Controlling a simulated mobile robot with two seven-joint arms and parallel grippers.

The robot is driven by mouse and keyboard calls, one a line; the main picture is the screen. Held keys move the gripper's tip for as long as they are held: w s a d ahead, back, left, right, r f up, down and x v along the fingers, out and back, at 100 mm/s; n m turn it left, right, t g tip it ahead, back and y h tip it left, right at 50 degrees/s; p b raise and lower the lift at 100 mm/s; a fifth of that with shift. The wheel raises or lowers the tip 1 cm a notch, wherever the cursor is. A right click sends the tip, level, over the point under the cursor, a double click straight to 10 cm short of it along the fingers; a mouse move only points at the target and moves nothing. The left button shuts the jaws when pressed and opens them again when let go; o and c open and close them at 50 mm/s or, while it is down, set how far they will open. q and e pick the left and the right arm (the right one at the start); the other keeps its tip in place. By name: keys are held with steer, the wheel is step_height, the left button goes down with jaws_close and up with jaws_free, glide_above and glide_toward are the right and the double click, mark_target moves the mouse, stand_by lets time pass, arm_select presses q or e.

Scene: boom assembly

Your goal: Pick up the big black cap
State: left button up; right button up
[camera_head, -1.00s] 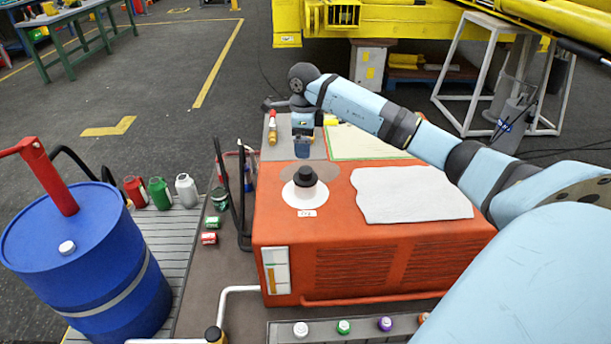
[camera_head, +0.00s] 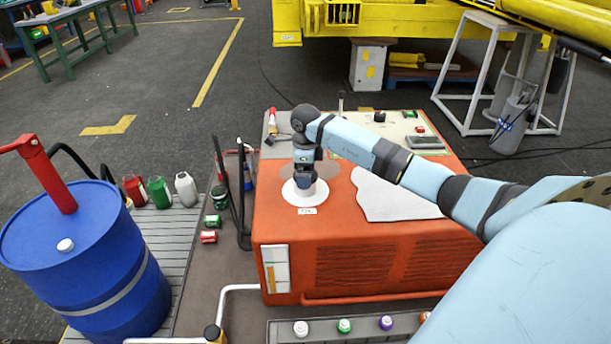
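A white round disc (camera_head: 291,194) lies on top of the orange machine (camera_head: 285,226), near its front left, with a small label (camera_head: 308,211) in front of it. The big black cap that stood on this disc is now hidden behind my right gripper. My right gripper (camera_head: 305,184) points down right over the disc, at the cap's place. Its fingers are too small and covered to tell whether they are open or shut on the cap. My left gripper is not in view.
A pale sheet (camera_head: 400,200) lies right of the disc. A small black knob-like item (camera_head: 379,116) sits on the light green mat behind. Black hoses (camera_head: 240,200) rise at the machine's left, near a blue drum (camera_head: 85,265). Small caps line the front tray (camera_head: 365,334).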

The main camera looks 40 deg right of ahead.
steer(key=c, duration=1)
steer(key=shift+r, duration=0.1)
